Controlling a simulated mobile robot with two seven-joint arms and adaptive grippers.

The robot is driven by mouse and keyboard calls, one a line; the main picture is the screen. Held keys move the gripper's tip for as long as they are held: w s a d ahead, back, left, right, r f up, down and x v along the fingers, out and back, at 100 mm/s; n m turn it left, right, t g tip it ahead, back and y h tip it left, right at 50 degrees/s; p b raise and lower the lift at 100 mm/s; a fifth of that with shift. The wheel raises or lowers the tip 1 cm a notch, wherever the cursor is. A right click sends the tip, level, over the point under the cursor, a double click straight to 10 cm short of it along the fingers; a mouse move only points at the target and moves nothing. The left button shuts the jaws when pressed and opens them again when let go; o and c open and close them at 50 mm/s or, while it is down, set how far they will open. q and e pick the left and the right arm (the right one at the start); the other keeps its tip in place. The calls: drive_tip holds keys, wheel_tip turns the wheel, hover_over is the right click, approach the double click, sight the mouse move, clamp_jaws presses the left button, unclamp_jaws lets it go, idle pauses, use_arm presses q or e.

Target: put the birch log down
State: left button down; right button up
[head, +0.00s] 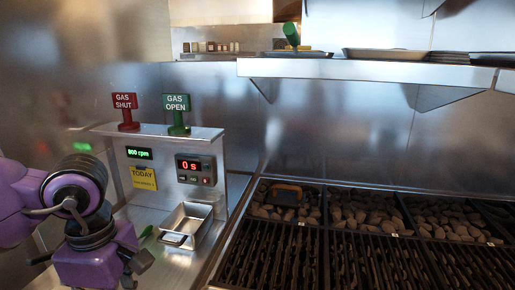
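I cannot make out a birch log anywhere in the head view. A purple and black section of my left arm comes in from the left and runs down to the bottom edge. No fingertips of my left gripper show, so what it holds is hidden. My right gripper and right arm are out of the picture.
A grill with dark grates (330,263) and brown lumps (365,213) fills the lower right. A dark-and-orange item (287,193) lies at its back left. Left of it are a small metal tray (187,222), red GAS SHUT (125,101) and green GAS OPEN (176,103) signs. A steel shelf (380,70) hangs above.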

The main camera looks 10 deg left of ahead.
use_arm(q)
drive_tip(key=d+m, duration=0.1)
drive_tip(key=m, duration=0.1)
drive_tip(key=w+d+m+p, duration=0.1)
drive_tip(key=m, duration=0.2)
drive_tip(key=d+m, duration=0.2)
drive_tip(key=shift+w+f+m+p, duration=0.2)
drive_tip(key=shift+f+m+p, duration=0.1)
drive_tip(key=shift+f+p, duration=0.1)
drive_tip(key=d+m, duration=0.2)
drive_tip(key=m, duration=0.1)
drive_tip(key=d+m+p, duration=0.1)
drive_tip(key=d+m, duration=0.1)
drive_tip(key=m, duration=0.1)
drive_tip(key=w+d+m+p, duration=0.1)
drive_tip(key=d+m, duration=0.1)
drive_tip(key=m, duration=0.2)
drive_tip(key=shift+d+f, duration=0.25)
drive_tip(key=shift+f, duration=0.05)
drive_tip(key=shift+d+f+m+p, duration=0.1)
drive_tip(key=shift+d+m+p, duration=0.2)
drive_tip(key=shift+d+m, duration=0.4)
drive_tip(key=shift+a, duration=0.15)
drive_tip(key=shift+w, duration=0.15)
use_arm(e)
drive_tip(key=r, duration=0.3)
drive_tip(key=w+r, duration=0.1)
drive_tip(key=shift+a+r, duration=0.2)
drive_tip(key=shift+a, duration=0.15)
